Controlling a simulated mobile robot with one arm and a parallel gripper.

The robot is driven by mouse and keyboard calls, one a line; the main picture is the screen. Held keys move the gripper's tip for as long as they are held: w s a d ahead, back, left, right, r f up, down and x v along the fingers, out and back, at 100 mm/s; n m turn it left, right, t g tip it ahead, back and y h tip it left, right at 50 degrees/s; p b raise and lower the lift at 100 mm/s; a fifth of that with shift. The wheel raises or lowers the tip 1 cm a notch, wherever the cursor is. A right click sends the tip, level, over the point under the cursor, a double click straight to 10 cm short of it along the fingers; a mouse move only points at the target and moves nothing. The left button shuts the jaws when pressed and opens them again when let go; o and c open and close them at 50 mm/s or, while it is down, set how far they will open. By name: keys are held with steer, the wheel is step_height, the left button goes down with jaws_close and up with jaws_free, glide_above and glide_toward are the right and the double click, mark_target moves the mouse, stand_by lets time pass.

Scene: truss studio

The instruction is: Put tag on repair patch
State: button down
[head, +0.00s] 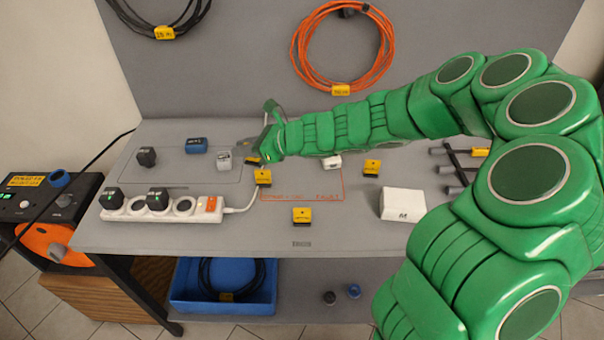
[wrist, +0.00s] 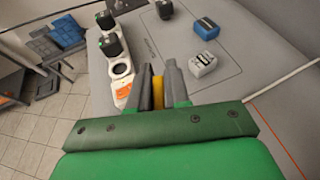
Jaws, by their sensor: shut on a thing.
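My gripper (head: 247,155) reaches over the left part of the grey bench, low above its surface. In the wrist view its two grey fingers (wrist: 158,88) are shut on a yellow tag (wrist: 157,91). This tag (head: 253,160) shows only partly in the head view. The red-outlined patch (head: 318,188) with small red lettering lies on the bench right of my gripper, partly hidden by my arm. It appears to be the repair patch. Another yellow tag (head: 263,177) is at its left edge. A yellow tag (head: 302,215) lies in front of it and one (head: 372,167) right of it.
A white power strip (head: 170,206) with black plugs stands at the bench's front left. A white block (head: 224,161) and blue block (head: 196,145) are left of my gripper. A small white block (head: 331,162) and a larger white box (head: 402,204) stand to the right.

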steer(key=d+m+t, duration=0.1)
steer(key=d, duration=0.9)
steer(key=w+a+f, duration=0.1)
steer(key=w+f, duration=0.2)
steer(key=w, duration=0.1)
steer(key=w+a+f, duration=0.1)
steer(key=w+f, duration=0.2)
steer(key=w, duration=0.1)
steer(key=w+a+f, duration=0.1)
steer(key=w+f, duration=0.2)
steer(key=w, duration=0.1)
steer(key=shift+w+a, duration=0.25)
steer(key=shift+a, duration=0.15)
steer(key=shift+w+f, duration=0.25)
steer(key=shift+f, duration=1.6)
steer(key=shift+f, duration=0.15)
steer(key=c, duration=1.1)
jaws_free()
